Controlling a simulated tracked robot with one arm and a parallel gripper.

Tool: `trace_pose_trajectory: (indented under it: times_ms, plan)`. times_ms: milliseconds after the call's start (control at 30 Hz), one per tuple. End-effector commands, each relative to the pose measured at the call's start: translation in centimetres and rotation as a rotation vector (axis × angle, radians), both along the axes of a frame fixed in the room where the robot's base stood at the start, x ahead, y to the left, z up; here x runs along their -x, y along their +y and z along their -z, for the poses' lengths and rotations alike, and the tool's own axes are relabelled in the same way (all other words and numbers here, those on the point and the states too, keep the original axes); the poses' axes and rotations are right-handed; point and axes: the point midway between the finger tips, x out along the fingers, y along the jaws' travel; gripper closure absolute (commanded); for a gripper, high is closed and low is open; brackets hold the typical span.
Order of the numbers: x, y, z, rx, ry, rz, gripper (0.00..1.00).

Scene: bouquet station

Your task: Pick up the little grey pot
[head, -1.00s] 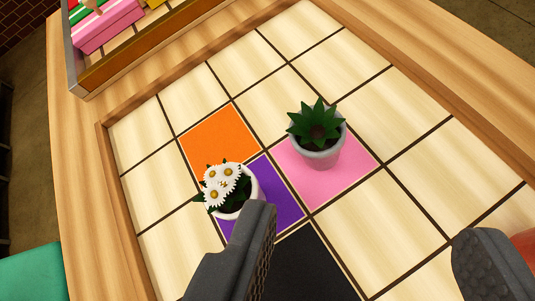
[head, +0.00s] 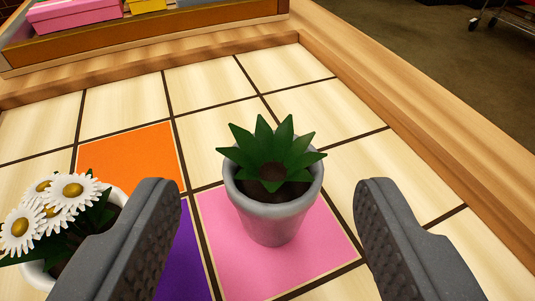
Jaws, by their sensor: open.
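The little grey pot (head: 271,215) stands upright on the pink square (head: 230,262) and holds a spiky green plant (head: 270,150). My gripper (head: 268,188) is open, with one finger to the left of the pot and one to the right. The pot shows between the fingers, with a clear gap on each side. Neither finger appears to touch it. How far the fingertips are from it in depth I cannot tell.
A white pot (head: 38,277) with white daisies (head: 50,212) stands at the left, partly behind my left finger. The purple square (head: 184,265) and the orange square (head: 133,158) lie left of the grey pot. A wooden tray (head: 150,32) with coloured boxes is at the back.

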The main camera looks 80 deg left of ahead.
Motion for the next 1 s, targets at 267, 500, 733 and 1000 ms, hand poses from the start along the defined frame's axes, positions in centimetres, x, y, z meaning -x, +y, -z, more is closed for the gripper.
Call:
trace_pose_trajectory:
  times_ms: [267, 500, 733, 1000]
  plan:
    - [-0.3, 2.0, 0.7, 0.003, 0.000, 0.001, 0.44]
    - [-0.5, 4.6, 2.3, 0.004, 0.003, 0.000, 0.44]
    - [-0.7, 6.5, 2.7, 0.002, 0.001, -0.001, 0.44]
    - [-0.8, 6.6, 2.7, 0.002, 0.000, 0.001, 0.58]
